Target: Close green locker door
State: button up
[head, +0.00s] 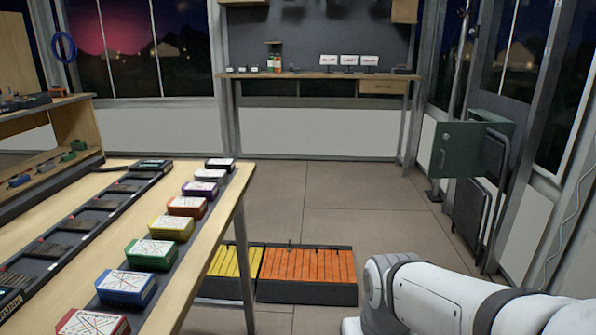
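The green locker door (458,150) is at the right side of the head view, beside the right wall at about table height. It is a flat green panel with a small pale handle near its left edge. A darker green part of the locker (492,118) shows behind it to the right. The panel seems to stand out from the wall, but I cannot tell its exact angle. The locker's inside is hidden. My white arm is at the bottom right, well in front of the locker and apart from it. My gripper is not in view.
Dark folded chairs (470,215) stand below and beside the locker. A long table (215,235) with several coloured boxes is at left. Crates of yellow and orange items (307,292) sit on the floor beside it. The middle floor (375,225) is clear toward the back workbench (320,75).

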aim_at(459, 155)
jog(key=i, duration=1.1)
jog(key=z, duration=1.35)
jog(key=i, duration=1.75)
jog(key=z, duration=0.05)
